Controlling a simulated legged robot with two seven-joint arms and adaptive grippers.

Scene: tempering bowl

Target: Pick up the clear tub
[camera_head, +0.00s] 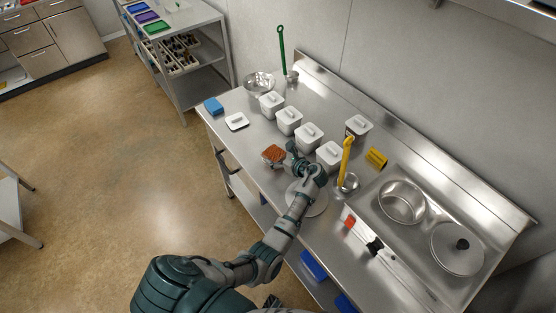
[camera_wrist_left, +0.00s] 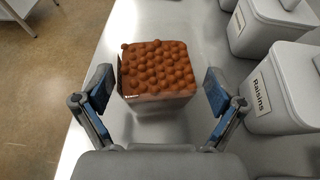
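The clear tub (camera_head: 273,154) stands on the steel counter, filled with round brown pieces. In the left wrist view the tub (camera_wrist_left: 160,106) has see-through lower walls and brown balls heaped at its top. My left gripper (camera_wrist_left: 160,88) is open, with one finger on each side of the tub and a gap on both sides. In the head view the left gripper (camera_head: 284,160) is just beside the tub and partly hides the counter behind it. My right gripper is not in view.
White lidded bins (camera_head: 309,136) stand in a row behind the tub; one (camera_wrist_left: 272,88) is labelled Raisins. A white lid (camera_head: 237,121) and blue block (camera_head: 214,106) lie left. A yellow ladle (camera_head: 346,160) stands right, near the sink pot (camera_head: 402,202).

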